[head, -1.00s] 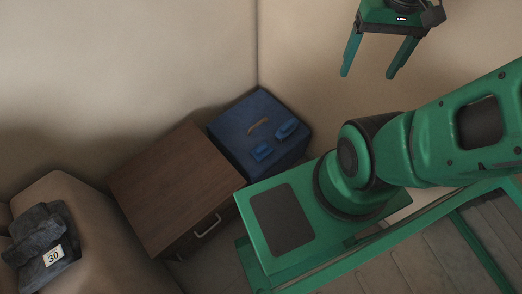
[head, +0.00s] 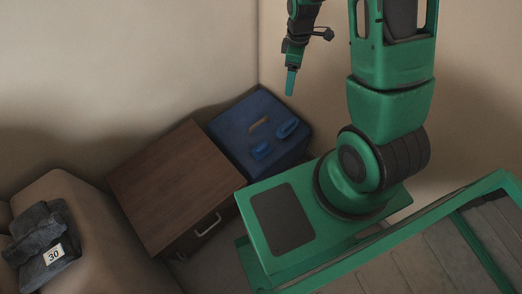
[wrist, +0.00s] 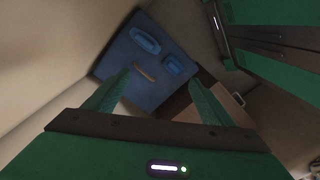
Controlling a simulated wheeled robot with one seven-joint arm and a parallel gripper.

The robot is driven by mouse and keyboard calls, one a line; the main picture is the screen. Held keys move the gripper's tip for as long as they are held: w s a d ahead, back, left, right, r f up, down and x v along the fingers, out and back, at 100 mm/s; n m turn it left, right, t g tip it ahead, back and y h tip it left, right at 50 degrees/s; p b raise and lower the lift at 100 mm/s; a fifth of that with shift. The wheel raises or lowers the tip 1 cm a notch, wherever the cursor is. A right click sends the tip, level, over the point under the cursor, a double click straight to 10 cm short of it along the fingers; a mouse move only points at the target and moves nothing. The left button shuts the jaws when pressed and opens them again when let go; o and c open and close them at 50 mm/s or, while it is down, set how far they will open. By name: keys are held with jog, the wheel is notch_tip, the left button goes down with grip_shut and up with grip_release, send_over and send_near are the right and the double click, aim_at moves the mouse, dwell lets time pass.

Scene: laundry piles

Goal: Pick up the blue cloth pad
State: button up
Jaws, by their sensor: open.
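Two small blue pieces lie on the flat top of a dark blue box. One is longer and rounded (head: 288,127); the other is smaller and squarer (head: 261,151). Which one is the cloth pad I cannot tell for sure. In the wrist view the longer piece (wrist: 146,40) and the squarer piece (wrist: 174,66) show beyond my fingers. My gripper (head: 290,88) is open and empty, raised above and behind the box in the head view. Its two fingers (wrist: 158,80) stand apart in the wrist view, pointing toward the box top.
A tan strip (head: 259,123) lies beside the blue pieces on the blue box (head: 232,128). A brown wooden cabinet (head: 165,185) with a handle adjoins it. Walls stand close behind. Dark folded cloth with a "30" tag (head: 53,254) lies on a beige seat at left.

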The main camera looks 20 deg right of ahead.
jog(key=w+a+f+n, duration=0.1)
jog(key=a+f+n, duration=0.2)
jog(key=f, duration=0.5)
jog(key=w+a+f+n, duration=0.1)
jog(key=a+f+n, duration=0.2)
jog(key=f, duration=0.5)
jog(key=n+y, duration=0.1)
jog(key=n, duration=0.4)
send_near(262, 146)
jog(key=f, duration=0.5)
jog(key=shift+s+a+f, duration=0.15)
jog(key=shift+s+f, duration=0.15)
jog(key=shift+s, duration=0.1)
jog(key=shift+w+a+f, duration=0.1)
jog(key=shift+a+f, duration=0.1)
jog(key=shift+f, duration=1.05)
jog(key=shift+w+a+f, duration=0.1)
jog(key=shift+a+f, duration=0.1)
jog(key=shift+f, duration=1.1)
jog(key=shift+c, duration=0.4)
jog(key=c, duration=1.2)
jog(key=shift+o, duration=0.2)
notch_tip(262, 146, up, 10)
jog(key=shift+r, duration=0.1)
